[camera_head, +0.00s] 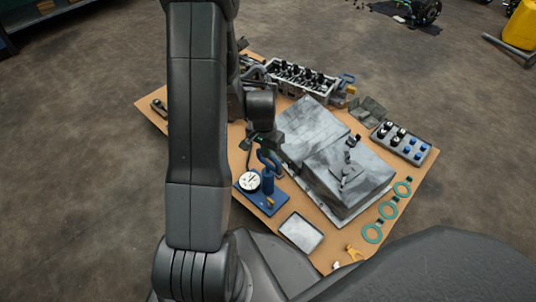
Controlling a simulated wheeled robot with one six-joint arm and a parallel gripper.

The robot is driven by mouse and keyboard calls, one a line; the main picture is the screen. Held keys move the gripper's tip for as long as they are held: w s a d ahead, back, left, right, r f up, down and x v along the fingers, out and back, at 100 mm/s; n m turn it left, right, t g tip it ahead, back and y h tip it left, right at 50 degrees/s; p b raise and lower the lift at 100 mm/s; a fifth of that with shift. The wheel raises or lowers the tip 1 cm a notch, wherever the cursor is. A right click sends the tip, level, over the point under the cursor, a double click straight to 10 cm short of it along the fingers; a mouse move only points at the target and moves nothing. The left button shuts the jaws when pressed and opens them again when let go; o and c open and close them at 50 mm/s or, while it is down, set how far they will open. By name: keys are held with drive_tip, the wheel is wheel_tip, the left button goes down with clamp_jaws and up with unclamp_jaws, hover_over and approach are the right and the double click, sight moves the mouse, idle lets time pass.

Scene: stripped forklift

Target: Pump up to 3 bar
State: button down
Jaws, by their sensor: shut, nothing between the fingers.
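A blue hand pump (268,187) stands on a blue base plate near the front left of the brown board. Its blue loop handle (268,160) is at the top. A round white-faced gauge (249,181) sits at the pump's left; its needle is too small to read. My gripper (270,146) points down just above the pump handle. Its fingers are shut with nothing between them. I cannot tell whether they touch the handle. My arm hides the board to the left of the gripper.
The brown board (151,114) carries a grey engine head (302,78) at the back, a large grey block (350,172) right of the pump, a tray of blue and black parts (429,152), teal rings (388,210) and a pale tray (301,232) in front.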

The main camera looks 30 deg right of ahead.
wheel_tip(320, 180, down, 3)
drive_tip(key=shift+r+b, duration=0.1)
drive_tip(key=shift+b, duration=0.65)
drive_tip(key=a, duration=0.1)
drive_tip(key=s+a+r, duration=0.1)
drive_tip(key=shift+s+a, duration=0.2)
drive_tip(key=shift+a, duration=0.15)
wheel_tip(320, 180, up, 14)
drive_tip(key=a+p, duration=0.1)
drive_tip(key=p, duration=0.4)
drive_tip(key=shift+s+f+p, duration=0.15)
drive_tip(key=shift+s+p, duration=0.15)
drive_tip(key=shift+s, duration=0.05)
idle(0.8)
